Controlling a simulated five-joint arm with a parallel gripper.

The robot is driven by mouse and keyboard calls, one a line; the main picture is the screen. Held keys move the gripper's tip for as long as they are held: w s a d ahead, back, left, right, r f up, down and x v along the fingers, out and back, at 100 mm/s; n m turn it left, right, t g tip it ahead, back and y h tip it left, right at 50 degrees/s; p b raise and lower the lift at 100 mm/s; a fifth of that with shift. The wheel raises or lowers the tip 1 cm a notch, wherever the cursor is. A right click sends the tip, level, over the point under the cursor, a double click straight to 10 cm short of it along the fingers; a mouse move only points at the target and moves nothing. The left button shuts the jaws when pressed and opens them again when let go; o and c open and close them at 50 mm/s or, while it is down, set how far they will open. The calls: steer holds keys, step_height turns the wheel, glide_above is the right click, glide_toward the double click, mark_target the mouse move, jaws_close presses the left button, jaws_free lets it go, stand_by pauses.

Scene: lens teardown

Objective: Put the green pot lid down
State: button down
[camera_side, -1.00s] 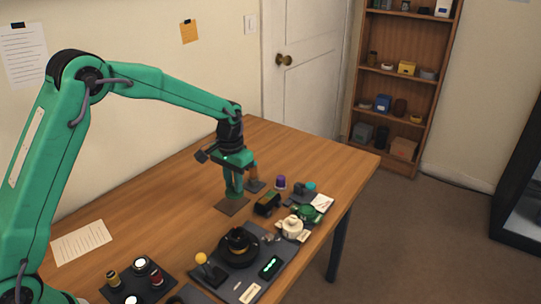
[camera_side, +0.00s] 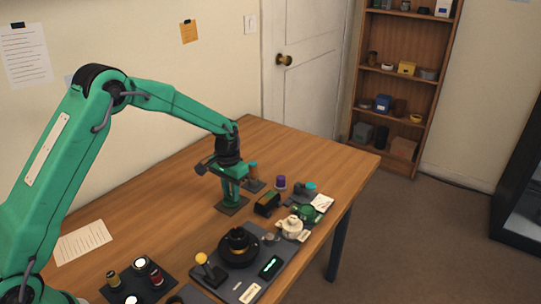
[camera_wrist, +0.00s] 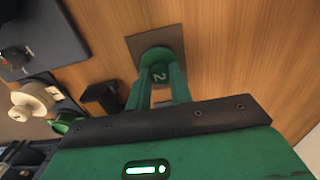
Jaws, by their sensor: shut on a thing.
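The green pot lid (camera_wrist: 158,62), round and marked with a 2, is between the fingertips of my gripper (camera_wrist: 160,80) in the wrist view. My gripper is shut on it. The lid is over a brown square pad (camera_wrist: 139,44) on the table; I cannot tell whether it touches the pad. In the side view my gripper (camera_side: 231,197) points down at the same pad (camera_side: 240,208), and the lid is hard to tell from the green fingers. A green pot-like piece (camera_side: 306,213) stands near the right table edge, beside a cream pot (camera_side: 292,227).
A black box-shaped piece (camera_side: 267,204), a purple-topped piece (camera_side: 281,182) and an orange-brown piece on a dark pad (camera_side: 255,186) stand close to the right of my gripper. A dark tray (camera_side: 232,285) with a black round part is in front.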

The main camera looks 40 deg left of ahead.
steer(key=shift+f, duration=0.2)
steer(key=c, duration=1.3)
jaws_free()
steer(key=shift+o, duration=0.2)
steer(key=shift+r, duration=0.1)
step_height(320, 180, up, 12)
steer(key=shift+r, duration=0.15)
